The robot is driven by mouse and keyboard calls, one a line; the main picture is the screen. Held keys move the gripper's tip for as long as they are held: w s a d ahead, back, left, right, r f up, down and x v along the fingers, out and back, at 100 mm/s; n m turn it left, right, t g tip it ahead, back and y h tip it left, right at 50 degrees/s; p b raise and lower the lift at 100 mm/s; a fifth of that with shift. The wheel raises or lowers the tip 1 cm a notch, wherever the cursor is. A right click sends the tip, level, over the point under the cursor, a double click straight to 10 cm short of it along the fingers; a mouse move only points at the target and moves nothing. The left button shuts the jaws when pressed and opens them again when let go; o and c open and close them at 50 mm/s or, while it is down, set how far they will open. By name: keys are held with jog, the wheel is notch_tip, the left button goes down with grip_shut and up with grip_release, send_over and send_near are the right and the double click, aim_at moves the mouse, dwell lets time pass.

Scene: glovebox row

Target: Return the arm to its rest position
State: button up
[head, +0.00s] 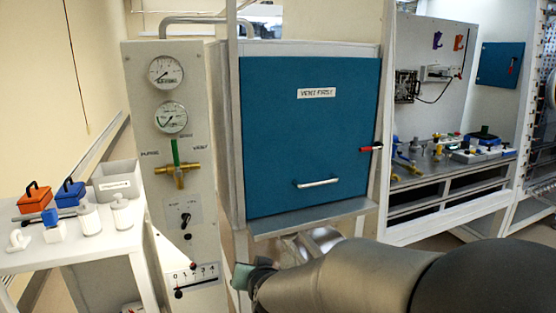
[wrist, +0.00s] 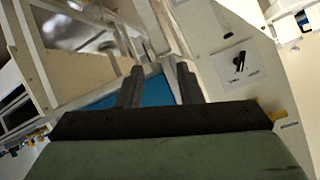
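My arm reaches in from the lower right of the head view, and my gripper (head: 243,276) is low in front of the panel beside the blue door. In the wrist view, the two dark fingers of my gripper (wrist: 160,72) stand apart with nothing between them. The gripper is open and empty. The fingertips are small and hard to make out in the head view. Parts of the panel's lower edge and the floor are hidden behind my arm.
The gauge panel (head: 170,220) with valve, switch and lever stands left of the blue door (head: 310,140), which has a ledge (head: 310,218) below. A white table (head: 80,245) with boxes and bottles is at left. An open workbench (head: 440,178) is at right.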

jog(key=s+d+r+g+h+p, duration=0.1)
jog(key=s+d+g, duration=0.4)
jog(key=s+d, duration=0.5)
jog(key=s+d+r+n+g+h+p, duration=0.1)
jog(key=s+d+g+p, duration=0.3)
jog(key=s+d, duration=0.6)
jog(key=s+g+h, duration=0.1)
jog(key=s, duration=0.5)
jog(key=shift+d+g+h, duration=0.15)
jog(key=shift+g+h, duration=0.15)
jog(key=shift+h, duration=0.1)
